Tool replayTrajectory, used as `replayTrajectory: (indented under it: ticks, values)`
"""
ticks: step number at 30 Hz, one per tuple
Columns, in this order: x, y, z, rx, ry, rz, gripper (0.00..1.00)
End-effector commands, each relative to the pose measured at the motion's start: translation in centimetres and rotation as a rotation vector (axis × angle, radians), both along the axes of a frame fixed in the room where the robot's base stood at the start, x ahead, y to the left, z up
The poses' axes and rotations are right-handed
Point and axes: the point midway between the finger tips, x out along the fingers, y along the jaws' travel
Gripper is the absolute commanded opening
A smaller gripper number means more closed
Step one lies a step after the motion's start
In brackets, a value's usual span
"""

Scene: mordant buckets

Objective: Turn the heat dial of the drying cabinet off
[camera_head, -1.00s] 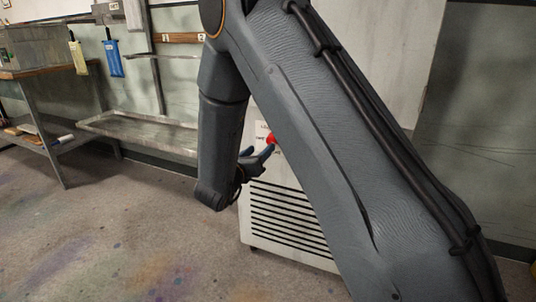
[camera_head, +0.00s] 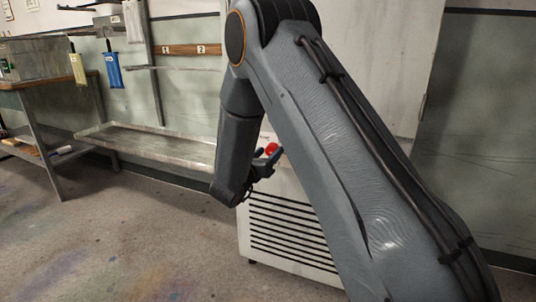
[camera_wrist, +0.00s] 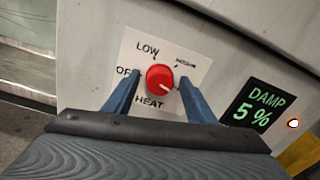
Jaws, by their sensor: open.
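The drying cabinet (camera_head: 245,235) is pale, with dark vent slats low on its front. Its red heat dial (camera_wrist: 160,76) shows in the wrist view on a white label plate; the white mark on the dial points to the lower right. LOW, MEDIUM, OFF and HEAT can be read, with OFF partly behind the left finger. My gripper (camera_wrist: 160,84) is open, with one blue finger on each side of the dial. I cannot tell whether the fingers touch it. In the head view, the dial (camera_head: 271,149) shows just above my gripper (camera_head: 266,162), partly hidden by my arm.
A metal trough (camera_head: 150,143) stands along the wall to the left, near a bench (camera_head: 50,150). The floor in front is clear.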

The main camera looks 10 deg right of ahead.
Motion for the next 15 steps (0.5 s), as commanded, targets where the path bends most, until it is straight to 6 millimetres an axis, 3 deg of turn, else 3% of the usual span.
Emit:
replayTrajectory:
  ticks: [2,9,15]
  values:
    - [-0.01,0.01,0.01,0.0,0.0,0.0,0.49]
    - [-0.02,0.03,0.02,0.0,0.0,0.0,0.1]
    - [-0.03,0.04,0.02,-0.009,0.006,0.0,0.1]
